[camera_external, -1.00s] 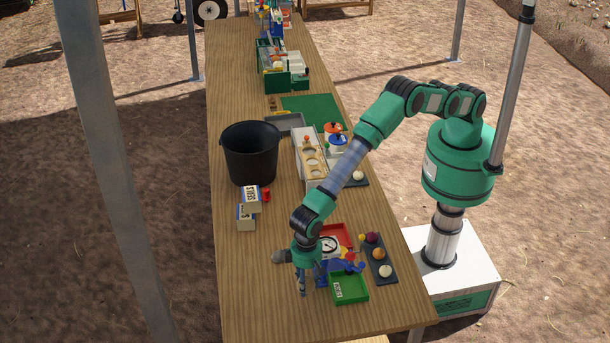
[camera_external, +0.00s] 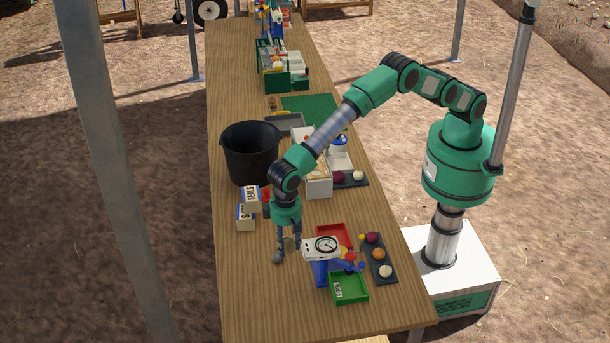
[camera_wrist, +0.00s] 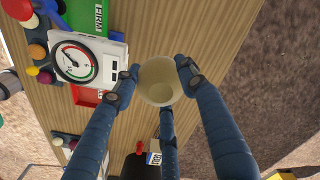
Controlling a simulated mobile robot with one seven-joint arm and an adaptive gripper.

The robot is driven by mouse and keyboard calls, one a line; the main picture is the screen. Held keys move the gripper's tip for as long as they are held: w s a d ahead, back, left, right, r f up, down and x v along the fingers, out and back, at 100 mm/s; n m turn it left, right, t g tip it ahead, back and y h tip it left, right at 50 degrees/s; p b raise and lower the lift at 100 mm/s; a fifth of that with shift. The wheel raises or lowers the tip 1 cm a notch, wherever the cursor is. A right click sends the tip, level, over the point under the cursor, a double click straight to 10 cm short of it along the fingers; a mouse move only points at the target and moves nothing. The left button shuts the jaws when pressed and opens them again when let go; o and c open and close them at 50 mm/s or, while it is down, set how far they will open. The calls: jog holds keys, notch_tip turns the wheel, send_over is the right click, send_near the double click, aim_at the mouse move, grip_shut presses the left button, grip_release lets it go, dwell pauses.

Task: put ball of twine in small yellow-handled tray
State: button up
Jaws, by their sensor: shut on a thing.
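My gripper (camera_external: 283,250) is low over the table, left of the scale. It is shut on a pale rounded thing, which sits between the fingers in the wrist view (camera_wrist: 160,82) and shows greyish at the fingertips in the external view (camera_external: 278,257). Its surface is too blurred to tell for certain that it is the ball of twine. A small grey tray (camera_external: 291,125) with a yellow part at its far edge lies beyond the black bucket; it looks like the yellow-handled tray. Part of its surroundings is hidden by my arm.
The black bucket (camera_external: 250,152), seed boxes (camera_external: 247,211) and white box (camera_external: 318,187) stand between my gripper and the grey tray. The dial scale (camera_external: 321,247), red tray (camera_external: 329,231), green tray (camera_external: 349,287) and dark rack (camera_external: 381,262) are to the right. The table's near left is clear.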

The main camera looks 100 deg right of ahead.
jog(key=w+d+m, duration=0.1)
jog(key=w+d, duration=0.2)
jog(key=d, duration=0.5)
jog(key=w+d+m, duration=0.2)
jog(key=w+d, duration=0.2)
jog(key=d, duration=0.5)
jog(key=w+d+m+b, duration=0.15)
jog(key=d+m, duration=0.45)
jog(key=d, duration=3.9)
jog(key=s+d+m, duration=0.3)
jog(key=s+d, duration=0.5)
jog(key=d, duration=0.8)
jog(key=s+d+m, duration=0.3)
jog(key=s+d, duration=0.6)
jog(key=d, duration=0.6)
jog(key=s+d+m, duration=0.2)
jog(key=s+d, duration=0.6)
jog(key=d, duration=0.8)
notch_tip(320, 180, down, 11)
jog(key=s, duration=0.1)
jog(key=shift+m+b, duration=0.3)
jog(key=shift+d+f, duration=0.1)
send_over(290, 124)
jog(key=shift+w+f, duration=0.1)
jog(key=shift+f, duration=3)
